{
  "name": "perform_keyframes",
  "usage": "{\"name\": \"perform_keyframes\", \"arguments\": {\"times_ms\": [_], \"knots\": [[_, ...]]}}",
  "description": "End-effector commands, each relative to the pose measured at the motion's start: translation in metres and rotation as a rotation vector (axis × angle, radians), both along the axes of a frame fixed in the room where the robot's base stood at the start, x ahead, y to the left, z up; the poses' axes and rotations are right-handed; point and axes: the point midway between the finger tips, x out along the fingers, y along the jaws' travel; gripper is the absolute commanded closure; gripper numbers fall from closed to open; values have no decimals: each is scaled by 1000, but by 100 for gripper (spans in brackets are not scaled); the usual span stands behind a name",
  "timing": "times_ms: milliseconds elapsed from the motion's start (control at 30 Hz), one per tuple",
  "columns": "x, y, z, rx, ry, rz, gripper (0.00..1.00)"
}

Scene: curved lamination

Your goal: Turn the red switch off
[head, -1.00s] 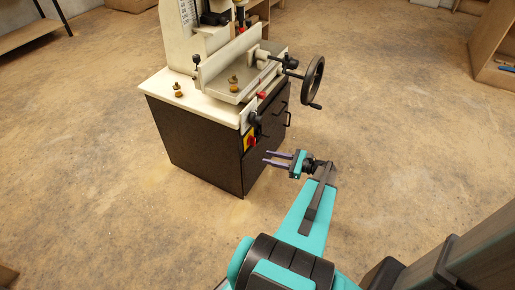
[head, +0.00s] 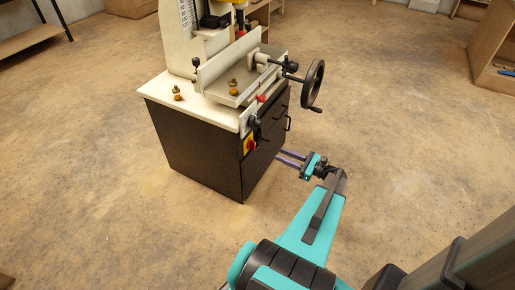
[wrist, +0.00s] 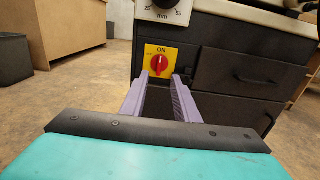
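The red switch (wrist: 159,65) is a round red knob on a yellow plate on the dark cabinet of a machine. The word ON is above it, and the knob's pale mark looks upright, towards ON. In the head view the switch (head: 249,145) is small, on the cabinet's front near its left corner. My gripper (wrist: 160,78) is open and empty, with its two purple fingers apart. In the wrist view the fingertips frame the switch's lower part from in front, with no contact visible. In the head view my gripper (head: 278,156) is right of the switch.
Above the switch is a dial (wrist: 166,5) on a white panel. Dark drawers (wrist: 240,75) with handles lie to its right. A handwheel (head: 313,85) sticks out from the machine's upper right. Open floor (head: 400,150) lies to the right.

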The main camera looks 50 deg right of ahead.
Motion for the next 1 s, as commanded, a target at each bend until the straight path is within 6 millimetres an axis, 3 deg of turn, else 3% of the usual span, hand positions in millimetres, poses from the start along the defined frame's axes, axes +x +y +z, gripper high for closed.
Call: {"name": "perform_keyframes", "arguments": {"times_ms": [1000], "knots": [[116, 29, 0, -1, 0, 1, 72]]}}
